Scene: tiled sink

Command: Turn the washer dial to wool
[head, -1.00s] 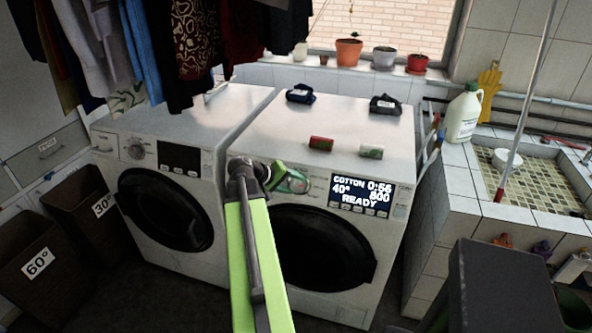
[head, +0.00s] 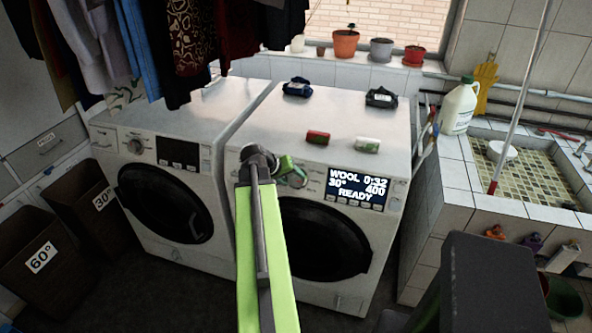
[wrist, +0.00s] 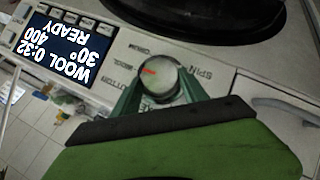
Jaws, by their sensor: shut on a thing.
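The washer (head: 325,245) with the lit display stands on the right of two white machines. Its display (head: 356,187) reads WOOL, 0:32, 30°, 400, READY. My gripper (head: 290,172) is at the dial, left of the display, and hides most of it in the head view. In the wrist view the round silver dial (wrist: 158,78) with a red mark sits between the green fingers of my gripper (wrist: 160,90), which are shut on it. The display (wrist: 55,50) shows upside down there and also reads WOOL. Printed labels ring the dial, some hidden by the fingers.
A second machine (head: 165,200) stands left. Brown bins (head: 40,250) stand on the floor at far left. Dark packs (head: 381,97), a red can (head: 318,137) and a green-white can (head: 367,144) lie on the washer top. Clothes (head: 190,40) hang above; a tiled sink (head: 460,170) is at right.

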